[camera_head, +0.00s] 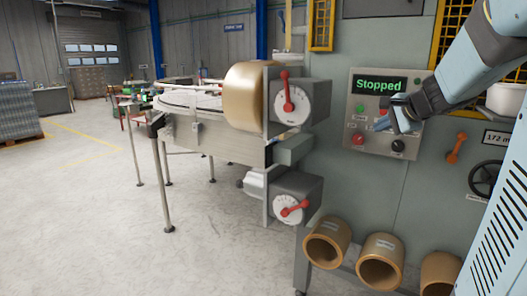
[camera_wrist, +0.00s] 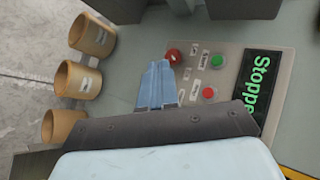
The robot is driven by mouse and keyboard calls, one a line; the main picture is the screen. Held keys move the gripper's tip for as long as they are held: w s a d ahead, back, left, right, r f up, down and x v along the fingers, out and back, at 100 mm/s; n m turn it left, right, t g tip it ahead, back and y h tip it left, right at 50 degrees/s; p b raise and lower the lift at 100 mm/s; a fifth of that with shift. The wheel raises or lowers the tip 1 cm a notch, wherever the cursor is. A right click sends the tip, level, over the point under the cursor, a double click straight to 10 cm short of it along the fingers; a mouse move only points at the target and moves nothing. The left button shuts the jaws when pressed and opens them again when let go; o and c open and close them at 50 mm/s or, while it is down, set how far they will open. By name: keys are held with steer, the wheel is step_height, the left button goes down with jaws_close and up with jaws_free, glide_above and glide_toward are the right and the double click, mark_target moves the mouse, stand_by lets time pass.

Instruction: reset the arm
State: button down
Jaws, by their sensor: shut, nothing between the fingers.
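My gripper (camera_head: 380,125) is in front of the control panel (camera_head: 370,125) on the machine's grey front, at the right of the head view. Its blue fingers are together and empty. In the wrist view the fingers (camera_wrist: 158,68) point past the panel's edge, beside a red button (camera_wrist: 173,55). I cannot tell whether they touch the panel. The display (camera_head: 378,85) reads "Stopped" in green. In the wrist view the panel (camera_wrist: 228,90) also shows a green button (camera_wrist: 217,61) and another red button (camera_wrist: 209,93). My arm comes in from the upper right.
Two dial units with red handles, an upper (camera_head: 298,102) and a lower (camera_head: 294,198), stick out left of the panel. A brown roll (camera_head: 245,95) stands by the conveyor (camera_head: 190,101). Several brown cylinders (camera_head: 328,243) lie low down.

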steer(key=s+a+f+n+g, duration=0.4)
steer(key=s+a+n, duration=0.6)
steer(key=s, duration=0.4)
steer(key=s+f+n+g+h, duration=0.1)
steer(key=s+n, duration=0.4)
steer(key=s, duration=0.7)
step_height(320, 180, down, 3)
steer(key=shift+s+a+r+h, duration=0.1)
steer(key=shift+s+a+h, duration=0.3)
steer(key=shift+h, duration=0.5)
